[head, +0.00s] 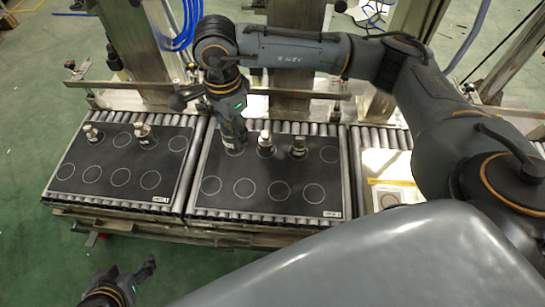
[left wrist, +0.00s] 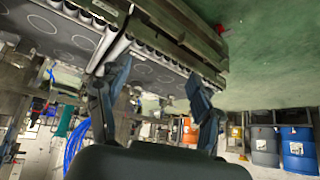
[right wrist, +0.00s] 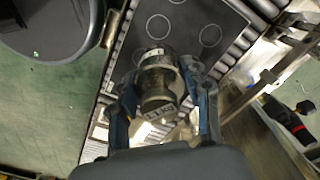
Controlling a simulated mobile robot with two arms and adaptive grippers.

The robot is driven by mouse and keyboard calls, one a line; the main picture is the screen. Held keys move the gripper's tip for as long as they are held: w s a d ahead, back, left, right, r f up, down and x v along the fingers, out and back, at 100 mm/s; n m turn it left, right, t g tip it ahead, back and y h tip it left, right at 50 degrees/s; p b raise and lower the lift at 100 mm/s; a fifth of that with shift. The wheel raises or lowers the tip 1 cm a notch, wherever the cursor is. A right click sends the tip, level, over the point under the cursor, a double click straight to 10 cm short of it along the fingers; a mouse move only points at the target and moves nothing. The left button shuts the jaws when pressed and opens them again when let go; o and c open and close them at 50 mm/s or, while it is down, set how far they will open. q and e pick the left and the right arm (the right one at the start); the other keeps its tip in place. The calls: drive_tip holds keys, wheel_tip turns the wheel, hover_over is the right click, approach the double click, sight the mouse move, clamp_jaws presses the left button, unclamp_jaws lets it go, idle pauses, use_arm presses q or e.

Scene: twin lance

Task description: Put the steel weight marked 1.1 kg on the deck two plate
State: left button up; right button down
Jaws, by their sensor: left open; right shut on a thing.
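My right gripper (head: 233,143) points down over the back left part of the right dark plate (head: 228,207). In the right wrist view it is shut on a steel weight (right wrist: 158,88) whose label seems to read 1.1 kg. The head view hides this weight behind the gripper, and I cannot tell its height above the plate. The tag (head: 331,213) on the right plate is too small to read surely. My left gripper (head: 138,275) is open and empty, in front of the plates over the floor.
Two weights (head: 265,145) (head: 298,148) stand on the right plate, right of my gripper. Two more (head: 92,134) (head: 145,138) stand on the left plate (head: 112,197). The front circles on both plates are empty. A metal rail (head: 330,97) runs behind.

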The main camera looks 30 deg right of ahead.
drive_tip(key=m, duration=0.1)
drive_tip(key=a+f+m, duration=0.1)
drive_tip(key=m, duration=0.1)
drive_tip(key=a+m, duration=0.1)
drive_tip(key=m, duration=0.1)
drive_tip(key=shift+s+a+f, duration=0.1)
drive_tip(key=shift+f, duration=0.2)
use_arm(q)
drive_tip(key=w+d+r+t+h+b, duration=0.1)
drive_tip(key=w+d+r+t+b, duration=0.1)
drive_tip(key=w+r+t, duration=0.4)
drive_tip(key=shift+w+d+r+h, duration=0.4)
drive_tip(key=shift+w+d+r, duration=0.15)
drive_tip(key=shift+w, duration=0.5)
use_arm(e)
drive_tip(key=s+a+f+m, duration=0.2)
drive_tip(key=a+f+m, duration=0.2)
drive_tip(key=m, duration=1)
drive_tip(key=s+a+f+m, duration=0.1)
drive_tip(key=a+f+m, duration=0.2)
drive_tip(key=a+m, duration=0.4)
drive_tip(key=m, duration=0.8)
drive_tip(key=shift+s+a+f, duration=0.2)
drive_tip(key=shift+s+f, duration=0.15)
drive_tip(key=shift+s, duration=0.05)
